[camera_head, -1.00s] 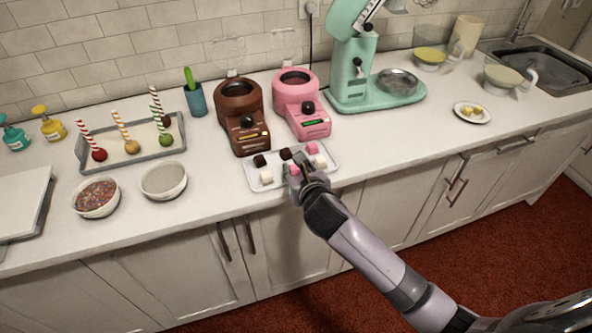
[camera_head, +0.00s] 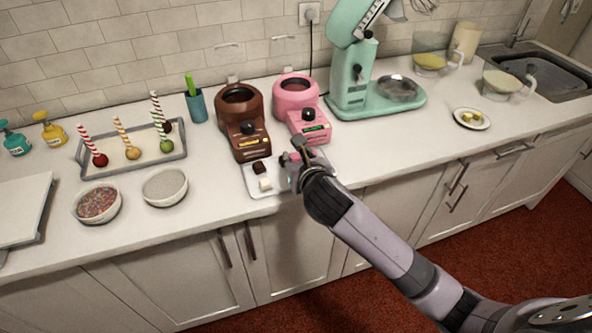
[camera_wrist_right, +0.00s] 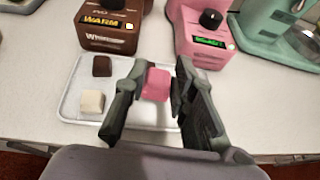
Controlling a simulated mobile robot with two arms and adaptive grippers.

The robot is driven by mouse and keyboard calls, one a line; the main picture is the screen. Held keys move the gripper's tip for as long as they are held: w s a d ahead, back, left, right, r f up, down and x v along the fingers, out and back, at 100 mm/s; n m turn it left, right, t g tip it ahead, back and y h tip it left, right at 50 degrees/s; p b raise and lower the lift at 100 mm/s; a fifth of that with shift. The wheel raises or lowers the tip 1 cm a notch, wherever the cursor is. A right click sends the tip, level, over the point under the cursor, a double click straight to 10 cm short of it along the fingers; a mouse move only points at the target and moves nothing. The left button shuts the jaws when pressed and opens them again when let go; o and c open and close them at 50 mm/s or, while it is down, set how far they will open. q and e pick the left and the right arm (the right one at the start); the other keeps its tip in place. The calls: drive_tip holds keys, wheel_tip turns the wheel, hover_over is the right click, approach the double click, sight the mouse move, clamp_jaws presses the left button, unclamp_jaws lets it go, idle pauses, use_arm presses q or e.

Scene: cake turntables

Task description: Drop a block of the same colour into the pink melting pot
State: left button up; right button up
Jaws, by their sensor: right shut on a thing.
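The pink melting pot (camera_head: 296,97) stands on the counter with its round bowl open at the top. Its front with a green display also shows in the wrist view (camera_wrist_right: 205,38). My right gripper (camera_head: 298,156) is shut on a pink block (camera_wrist_right: 156,85), raised over the white tray (camera_wrist_right: 68,92) in front of the pots. The gripper hides most of the block and part of the tray in the head view. A dark brown block (camera_head: 259,168) and a white block (camera_head: 265,184) lie at the tray's left. My left gripper is not in view.
The brown melting pot (camera_head: 238,100) stands left of the pink one. A mint stand mixer (camera_head: 352,75) is close on the right. Two bowls, one of sprinkles (camera_head: 97,203), and a tray of cake pops are farther left.

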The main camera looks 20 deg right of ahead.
wheel_tip(320, 180, up, 14)
drive_tip(key=shift+f+p, duration=0.25)
drive_tip(key=shift+p, duration=0.05)
drive_tip(key=shift+d, duration=0.1)
